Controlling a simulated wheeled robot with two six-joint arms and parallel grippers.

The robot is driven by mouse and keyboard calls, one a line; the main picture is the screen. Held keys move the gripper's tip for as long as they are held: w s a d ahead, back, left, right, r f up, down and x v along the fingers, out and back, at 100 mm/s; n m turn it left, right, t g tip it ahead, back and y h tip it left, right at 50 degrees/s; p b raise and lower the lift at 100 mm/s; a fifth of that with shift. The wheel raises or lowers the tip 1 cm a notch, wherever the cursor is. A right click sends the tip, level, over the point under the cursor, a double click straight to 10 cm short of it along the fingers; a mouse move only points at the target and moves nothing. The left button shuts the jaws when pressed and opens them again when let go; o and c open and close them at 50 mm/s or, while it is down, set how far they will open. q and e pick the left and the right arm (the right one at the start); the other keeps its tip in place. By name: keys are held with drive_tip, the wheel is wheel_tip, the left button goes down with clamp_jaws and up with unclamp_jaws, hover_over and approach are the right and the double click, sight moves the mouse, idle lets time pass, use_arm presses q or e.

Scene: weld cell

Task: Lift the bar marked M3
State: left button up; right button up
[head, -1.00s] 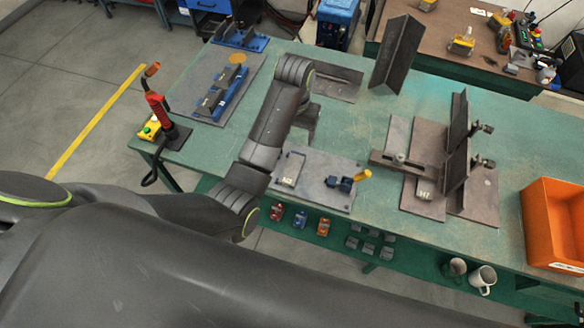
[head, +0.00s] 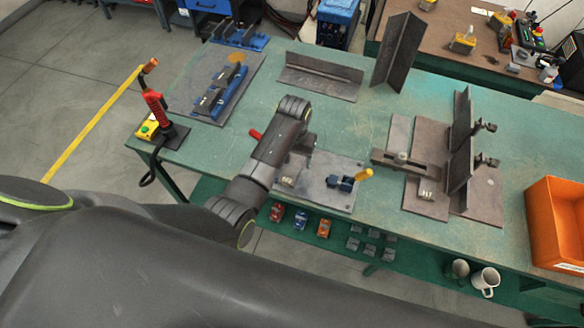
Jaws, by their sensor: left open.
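No M3 mark can be read at this size. A long angle-shaped steel bar (head: 322,78) lies at the table's back. A tall angle piece (head: 396,52) stands to its right. A flat bar (head: 400,163) lies across plates at the right, beside upright plates (head: 459,150). A small light label (head: 426,195) there has unclear writing. My right gripper is out of view.
A blue fixture (head: 222,92) lies on a plate at the back left. A red-handled torch (head: 155,105) stands at the left edge. A red handle (head: 255,134) shows beside my left arm. An orange bin (head: 556,225) is at the right. Green table is bare behind my gripper.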

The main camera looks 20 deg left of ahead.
sight(292, 167)
use_arm(q)
drive_tip(key=shift+a+f, duration=0.15)
drive_tip(key=shift+f, duration=0.25)
drive_tip(key=shift+w+a+f, duration=0.15)
drive_tip(key=shift+f, duration=1.85)
drive_tip(key=c, duration=1)
drive_tip(key=shift+r, duration=0.1)
drive_tip(key=shift+c, duration=0.3)
